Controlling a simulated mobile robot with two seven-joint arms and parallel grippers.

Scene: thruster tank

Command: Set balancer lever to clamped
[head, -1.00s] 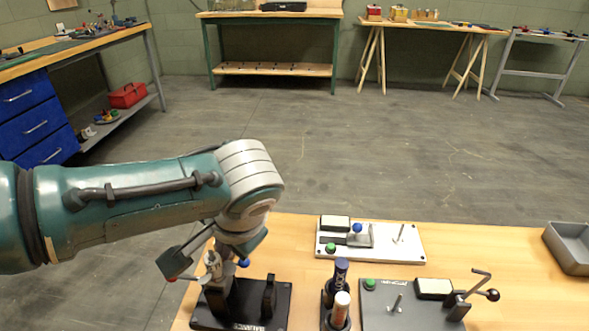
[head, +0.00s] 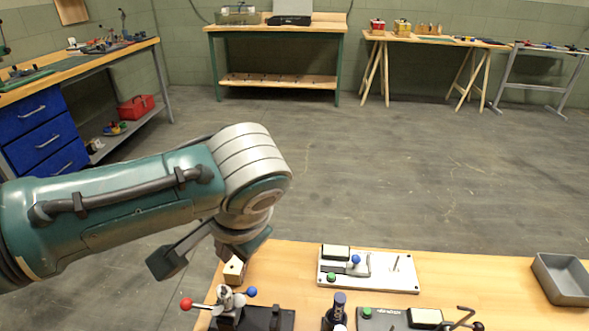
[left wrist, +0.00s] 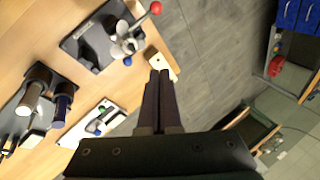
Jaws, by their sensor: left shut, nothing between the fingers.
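A black-based device (head: 262,318) stands at the front left table corner. It has a silver hub (head: 228,298) with a red ball knob (head: 186,303) and a blue ball knob (head: 252,292); it also shows in the left wrist view (left wrist: 97,47). No readable label tells me if this is the balancer. My left gripper (left wrist: 158,73) is shut and empty. Its fingertips are close to a small wooden block (left wrist: 160,64) beside the device; contact cannot be told. In the head view the wrist hides most of the fingers. My right gripper is not in view.
A white plate (head: 404,281) with a blue-knobbed lever lies behind. A grey tray (head: 562,278) stands far right. Bare wood lies between plate and tray.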

